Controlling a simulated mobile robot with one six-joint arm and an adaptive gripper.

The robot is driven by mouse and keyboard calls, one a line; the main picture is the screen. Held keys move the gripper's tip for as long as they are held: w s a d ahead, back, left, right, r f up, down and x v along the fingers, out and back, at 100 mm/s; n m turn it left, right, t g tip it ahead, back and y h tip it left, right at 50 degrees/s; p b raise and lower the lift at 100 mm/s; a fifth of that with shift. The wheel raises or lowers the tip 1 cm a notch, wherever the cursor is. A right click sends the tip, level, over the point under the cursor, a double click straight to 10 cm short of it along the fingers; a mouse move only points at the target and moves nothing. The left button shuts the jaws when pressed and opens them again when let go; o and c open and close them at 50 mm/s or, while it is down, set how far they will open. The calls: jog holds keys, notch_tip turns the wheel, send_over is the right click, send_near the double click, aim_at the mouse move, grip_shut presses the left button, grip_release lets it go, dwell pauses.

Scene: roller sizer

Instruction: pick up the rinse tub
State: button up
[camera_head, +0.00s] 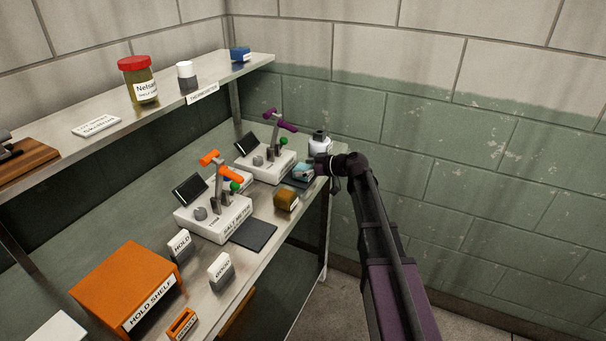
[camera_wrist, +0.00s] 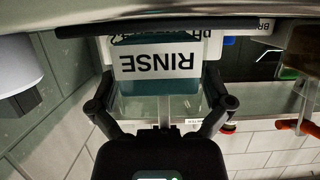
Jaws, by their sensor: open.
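The rinse tub (camera_head: 302,174) is a small teal tub at the far end of the lower shelf, beside the purple-handled meter. In the wrist view it shows large and upside down, with a white label reading RINSE (camera_wrist: 156,62). My gripper (camera_head: 320,167) is at the tub's right side in the head view and partly covers it. In the wrist view my gripper (camera_wrist: 157,85) is open, with one dark finger on each side of the tub. I cannot tell whether either finger touches it.
A white bottle (camera_head: 320,144) stands just behind my gripper. The purple-handled meter (camera_head: 265,163) is left of the tub, and a brown jar (camera_head: 286,200) is nearer. An orange-handled meter (camera_head: 213,216) stands farther forward. The upper shelf (camera_head: 225,76) overhangs at left; a wall closes the right.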

jog(key=c, duration=1)
jog(key=shift+o, duration=0.2)
jog(key=shift+r, duration=0.15)
notch_tip(320, 180, up, 3)
jog(key=p, duration=0.3)
jog(key=shift+r+p, duration=0.2)
jog(key=shift+p, duration=0.15)
jog(key=s+d, duration=0.4)
jog(key=d, duration=0.4)
jog(key=s+d, duration=0.4)
jog(key=d, duration=0.4)
jog(key=shift+s+f, duration=0.1)
